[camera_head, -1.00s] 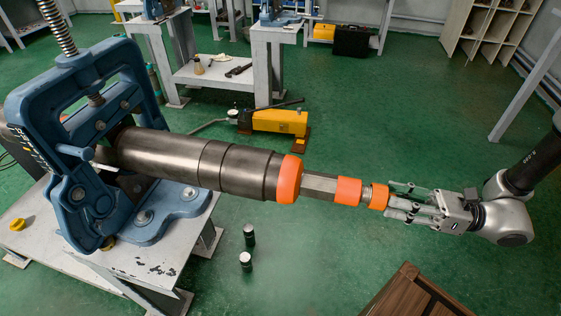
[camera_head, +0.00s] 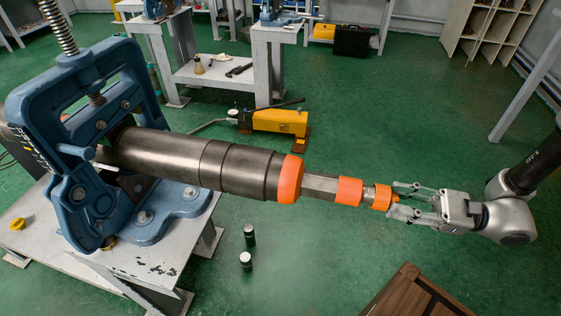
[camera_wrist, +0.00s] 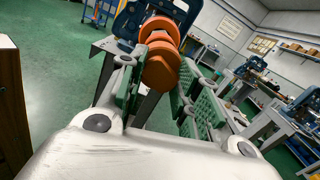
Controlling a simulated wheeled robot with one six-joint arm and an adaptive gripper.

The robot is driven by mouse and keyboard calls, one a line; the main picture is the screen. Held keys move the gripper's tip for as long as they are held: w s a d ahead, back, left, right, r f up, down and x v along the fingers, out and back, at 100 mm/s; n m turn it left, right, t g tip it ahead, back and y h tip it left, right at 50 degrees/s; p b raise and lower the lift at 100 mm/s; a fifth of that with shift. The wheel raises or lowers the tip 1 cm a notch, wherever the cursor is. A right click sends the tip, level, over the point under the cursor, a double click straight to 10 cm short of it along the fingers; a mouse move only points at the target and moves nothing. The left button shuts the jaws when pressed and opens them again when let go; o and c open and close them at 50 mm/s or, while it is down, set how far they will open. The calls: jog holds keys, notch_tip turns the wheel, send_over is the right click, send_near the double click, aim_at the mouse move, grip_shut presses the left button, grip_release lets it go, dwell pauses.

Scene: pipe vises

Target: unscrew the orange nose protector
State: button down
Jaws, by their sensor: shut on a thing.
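The orange nose protector (camera_head: 383,197) is at the right end of a long dark metal cylinder (camera_head: 205,160). A strip of bare metal shows between it and another orange ring (camera_head: 350,191). My gripper (camera_head: 394,199) comes from the right, in line with the cylinder, and is shut on the narrow end of the protector. In the wrist view, the protector (camera_wrist: 161,66) shows between the two green-padded fingers (camera_wrist: 160,92), with more orange rings behind it. Whether its thread is free of the metal end cannot be told.
A blue pipe vise (camera_head: 70,190) on a grey bench (camera_head: 150,265) holds the cylinder's left part. A wooden crate (camera_head: 415,295) is below my gripper.

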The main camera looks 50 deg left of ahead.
jog(key=shift+w+d, duration=0.2)
jog(key=shift+d, duration=0.05)
jog(key=shift+v, duration=2.45)
jog(key=shift+r, duration=0.15)
jog(key=c, duration=2.2)
grip_release()
jog(key=o, duration=0.5)
jog(key=v, duration=1.2)
